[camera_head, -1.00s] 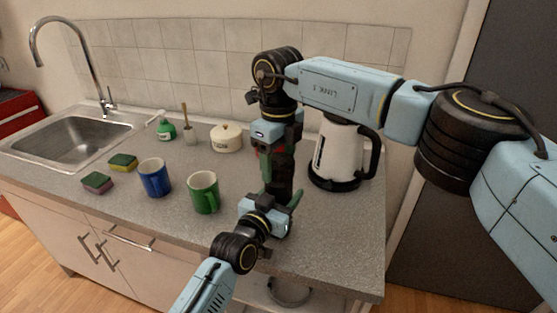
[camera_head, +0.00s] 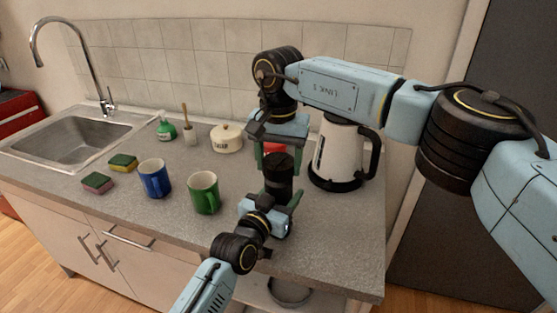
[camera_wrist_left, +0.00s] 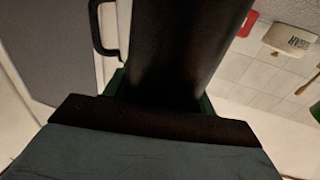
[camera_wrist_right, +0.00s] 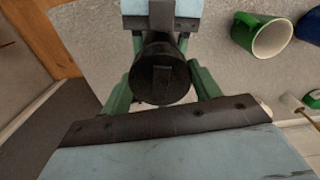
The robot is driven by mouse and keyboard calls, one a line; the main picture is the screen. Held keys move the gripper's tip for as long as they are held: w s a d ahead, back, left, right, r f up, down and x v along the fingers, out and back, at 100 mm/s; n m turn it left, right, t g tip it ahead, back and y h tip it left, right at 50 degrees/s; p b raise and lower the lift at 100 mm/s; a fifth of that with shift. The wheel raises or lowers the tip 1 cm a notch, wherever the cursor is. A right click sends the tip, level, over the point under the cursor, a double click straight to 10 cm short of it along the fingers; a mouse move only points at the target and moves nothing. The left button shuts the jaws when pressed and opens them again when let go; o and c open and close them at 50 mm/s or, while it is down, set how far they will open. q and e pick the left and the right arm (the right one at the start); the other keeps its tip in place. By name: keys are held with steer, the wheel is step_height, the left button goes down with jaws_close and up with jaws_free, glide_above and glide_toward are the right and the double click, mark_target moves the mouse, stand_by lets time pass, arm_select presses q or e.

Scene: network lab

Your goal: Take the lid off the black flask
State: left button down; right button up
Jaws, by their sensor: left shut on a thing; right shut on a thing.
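The black flask (camera_head: 278,185) stands upright near the front right of the counter. My left gripper (camera_head: 276,200) is shut around its body from the front; the flask body (camera_wrist_left: 185,45) fills the middle of the left wrist view. My right gripper (camera_head: 274,157) is above the flask, pointing down. Its green fingers are on either side of the round black lid (camera_wrist_right: 160,80) in the right wrist view, shut on it. A raised bar crosses the lid's top. I cannot tell whether there is a gap between lid and body.
A white kettle (camera_head: 338,155) stands just right of the flask, and a red object (camera_head: 272,147) is partly hidden behind it. A green mug (camera_head: 204,193) and a blue mug (camera_head: 155,178) are to the left. A cream pot (camera_head: 227,139) stands behind.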

mark_target(279, 161)
steer(key=n, duration=0.3)
steer(key=shift+n, duration=0.4)
steer(key=shift+r, duration=0.2)
steer(key=shift+r, duration=0.95)
steer(key=shift+r, duration=2)
arm_select(q)
steer(key=shift+c, duration=2.1)
jaws_free()
